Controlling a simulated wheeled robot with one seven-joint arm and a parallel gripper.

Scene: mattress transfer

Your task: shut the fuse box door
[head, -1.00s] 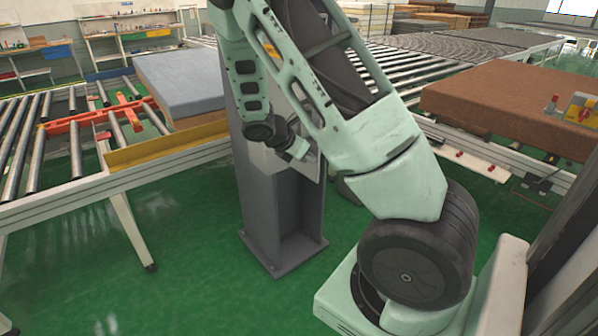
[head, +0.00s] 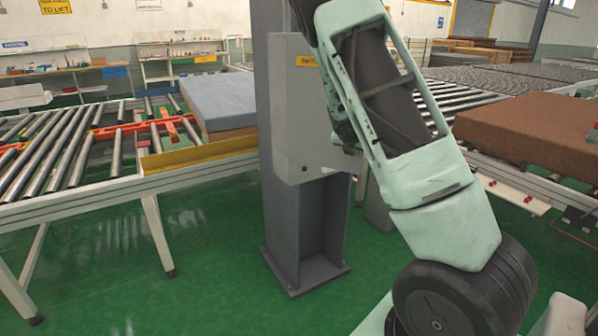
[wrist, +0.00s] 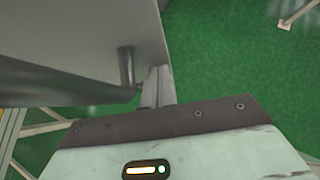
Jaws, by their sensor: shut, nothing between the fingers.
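The fuse box (head: 305,110) is a grey metal box with a yellow label (head: 306,61), mounted on a dark grey column (head: 285,215). My arm covers its right side in the head view, so I cannot tell how far its door stands from the box. In the wrist view a grey panel (wrist: 75,30), which looks like part of the box or its door, carries a short rounded handle (wrist: 126,66). My gripper (wrist: 157,88) is shut and empty, close beside the handle. I cannot tell whether it touches. In the head view my arm hides the gripper.
A roller conveyor (head: 60,145) with orange parts and a blue-grey mattress (head: 218,100) stands left of the column. A brown mattress (head: 535,125) lies on the right. Green floor (head: 200,285) is open in front of the column.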

